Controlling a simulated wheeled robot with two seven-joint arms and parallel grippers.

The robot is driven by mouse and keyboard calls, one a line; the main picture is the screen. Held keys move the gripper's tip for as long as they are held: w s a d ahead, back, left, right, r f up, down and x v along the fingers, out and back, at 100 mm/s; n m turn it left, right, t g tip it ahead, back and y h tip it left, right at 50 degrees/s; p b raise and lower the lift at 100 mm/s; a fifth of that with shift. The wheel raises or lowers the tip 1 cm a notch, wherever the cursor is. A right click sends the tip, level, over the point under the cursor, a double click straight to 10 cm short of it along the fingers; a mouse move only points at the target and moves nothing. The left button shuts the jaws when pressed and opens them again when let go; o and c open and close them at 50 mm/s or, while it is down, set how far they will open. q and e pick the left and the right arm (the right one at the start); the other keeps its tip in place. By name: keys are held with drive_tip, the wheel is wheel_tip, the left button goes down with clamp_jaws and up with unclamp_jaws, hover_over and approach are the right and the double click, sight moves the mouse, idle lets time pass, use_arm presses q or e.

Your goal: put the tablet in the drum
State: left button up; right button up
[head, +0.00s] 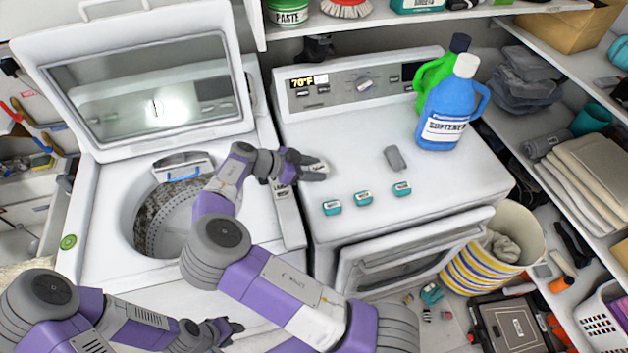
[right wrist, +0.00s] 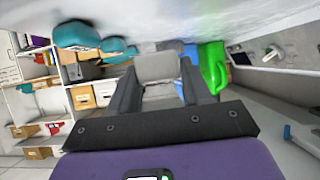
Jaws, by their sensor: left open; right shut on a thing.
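My right gripper (head: 316,171) is shut on a small whitish block, which I take to be the tablet (right wrist: 157,68), above the left part of the dryer top. The block is between both fingers in the right wrist view. In the head view it is mostly hidden by the fingers, and I cannot tell its height above the surface. The washer drum (head: 168,222) is open at left, under a raised lid (head: 150,90); my right arm crosses its right side. My left gripper (head: 226,329) is open and empty low in front of the washer.
Several teal-and-white packs (head: 363,198) line the dryer's front edge. A grey block (head: 395,158) lies behind them. Blue (head: 449,115) and green (head: 430,80) bottles stand at the dryer's back right. A striped basket (head: 480,268) stands on the floor.

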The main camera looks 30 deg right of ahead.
sight(313, 186)
wheel_tip(313, 186, down, 5)
drive_tip(key=shift+f, duration=0.1)
idle(0.3)
drive_tip(key=o, duration=1)
drive_tip(key=shift+b, duration=0.3)
drive_tip(key=shift+o, duration=0.2)
